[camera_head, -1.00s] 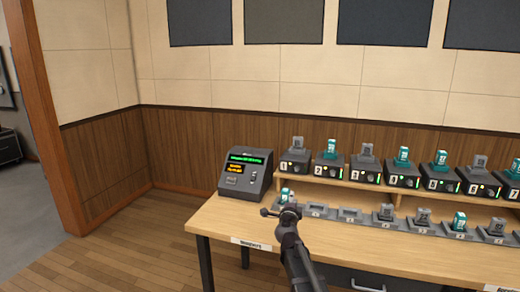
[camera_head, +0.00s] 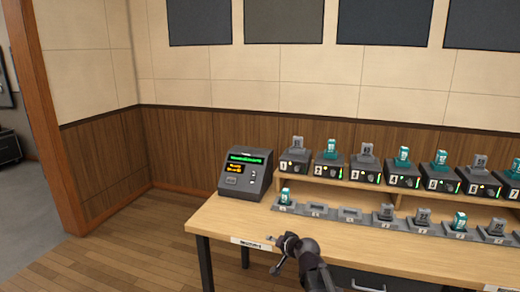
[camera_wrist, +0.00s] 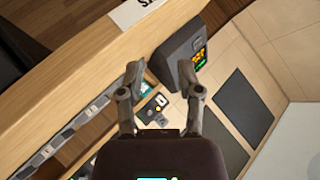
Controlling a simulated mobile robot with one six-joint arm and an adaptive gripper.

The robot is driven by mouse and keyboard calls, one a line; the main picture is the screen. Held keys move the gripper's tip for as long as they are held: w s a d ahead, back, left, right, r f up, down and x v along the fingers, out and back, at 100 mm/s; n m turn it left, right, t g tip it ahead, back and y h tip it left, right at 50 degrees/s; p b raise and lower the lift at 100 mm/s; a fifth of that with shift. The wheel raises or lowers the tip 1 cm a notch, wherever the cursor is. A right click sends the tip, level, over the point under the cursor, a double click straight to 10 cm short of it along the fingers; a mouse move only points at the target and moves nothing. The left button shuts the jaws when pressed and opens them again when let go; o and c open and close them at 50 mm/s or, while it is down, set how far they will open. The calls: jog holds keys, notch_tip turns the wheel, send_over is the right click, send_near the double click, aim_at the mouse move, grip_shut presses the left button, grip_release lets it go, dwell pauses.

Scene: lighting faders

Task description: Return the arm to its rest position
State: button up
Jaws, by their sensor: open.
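My gripper (camera_head: 272,254) is low in the head view, in front of the wooden table's front edge, with my arm running down to the bottom of the picture. In the wrist view my gripper (camera_wrist: 160,70) shows its two fingers apart with nothing between them. The table (camera_head: 330,237) lies beyond it, and its edge also shows in the wrist view (camera_wrist: 85,75).
A console with a lit screen (camera_head: 246,173) stands at the table's left end. Several numbered black units (camera_head: 294,168) sit on a raised shelf, some bearing teal blocks. A row of holders (camera_head: 349,214) runs below them. The floor (camera_head: 150,245) at left is clear.

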jog(key=s+d+f+n+g+h, duration=0.25)
jog(key=s+d+f+g, duration=0.3)
jog(key=s, duration=0.55)
jog(key=s+d+f+n+g+h, duration=0.1)
jog(key=s+d+f+g+h, duration=0.45)
jog(key=s, duration=0.55)
notch_tip(320, 180, up, 20)
jog(key=d+y+p, duration=0.1)
jog(key=p, duration=1.7)
jog(key=shift+w+y+p, duration=0.3)
jog(key=shift+y, duration=0.1)
